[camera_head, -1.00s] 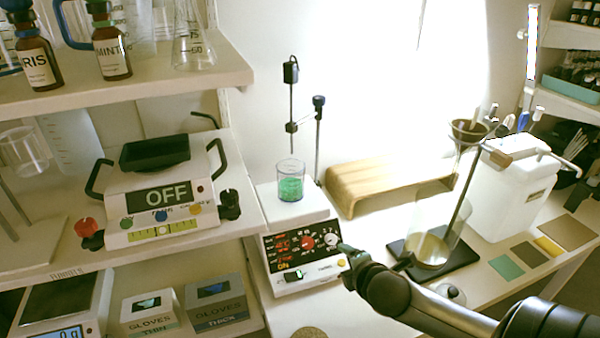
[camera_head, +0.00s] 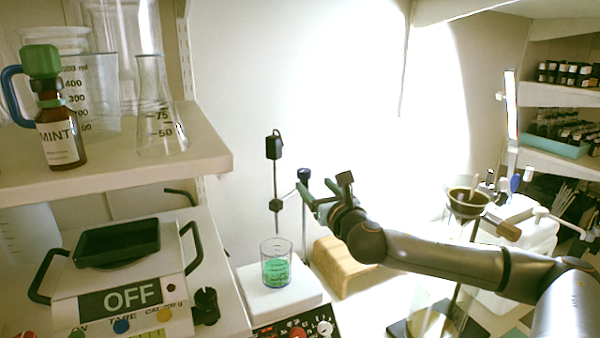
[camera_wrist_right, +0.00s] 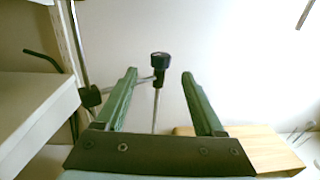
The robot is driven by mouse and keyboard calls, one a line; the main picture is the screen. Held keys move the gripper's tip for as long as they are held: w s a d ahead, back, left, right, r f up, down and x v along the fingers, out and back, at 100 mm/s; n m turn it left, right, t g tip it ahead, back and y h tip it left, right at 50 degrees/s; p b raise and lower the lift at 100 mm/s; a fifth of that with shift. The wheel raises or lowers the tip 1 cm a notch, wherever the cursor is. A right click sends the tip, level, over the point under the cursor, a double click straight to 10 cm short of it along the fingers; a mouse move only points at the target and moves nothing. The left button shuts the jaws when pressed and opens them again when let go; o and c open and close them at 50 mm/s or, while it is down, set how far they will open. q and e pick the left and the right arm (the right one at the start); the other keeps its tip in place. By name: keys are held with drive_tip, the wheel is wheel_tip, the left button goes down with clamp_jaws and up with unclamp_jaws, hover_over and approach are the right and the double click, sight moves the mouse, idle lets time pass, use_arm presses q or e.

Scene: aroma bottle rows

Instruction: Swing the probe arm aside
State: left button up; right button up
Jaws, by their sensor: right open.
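The probe arm is a thin dark rod (camera_head: 275,180) with a black block on top. It hangs above a beaker of green liquid (camera_head: 276,268) on the white hotplate (camera_head: 250,290). A clamp joins it to an upright post with a dark knob (camera_head: 304,174). My right gripper (camera_head: 318,186) is open and empty, beside the post's top. In the right wrist view, the post knob (camera_wrist_right: 160,59) shows between the open green fingers (camera_wrist_right: 160,73), beyond their tips. The cross bar leads left to the probe's clamp (camera_wrist_right: 90,96). My left gripper is out of view.
A balance reading OFF (camera_head: 120,285) stands at the left under a shelf (camera_head: 130,165) with glassware and a MINT bottle (camera_head: 60,130). A funnel (camera_head: 467,203) stands at the right.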

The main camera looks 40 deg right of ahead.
sight(300, 169)
drive_tip(key=shift+w+d, duration=0.2)
drive_tip(key=shift+w, duration=0.2)
drive_tip(key=shift+w+d+r, duration=0.15)
drive_tip(key=shift+w, duration=0.1)
drive_tip(key=shift+w+d, duration=0.35)
drive_tip(key=shift+w, duration=0.3)
drive_tip(key=p+x, duration=0.1)
drive_tip(key=x, duration=0.6)
drive_tip(key=shift+w, duration=0.15)
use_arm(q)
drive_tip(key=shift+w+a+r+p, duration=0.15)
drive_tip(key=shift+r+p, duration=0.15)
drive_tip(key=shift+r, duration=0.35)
use_arm(e)
drive_tip(key=shift+w+d, duration=0.1)
drive_tip(key=shift+w, duration=0.4)
clamp_jaws()
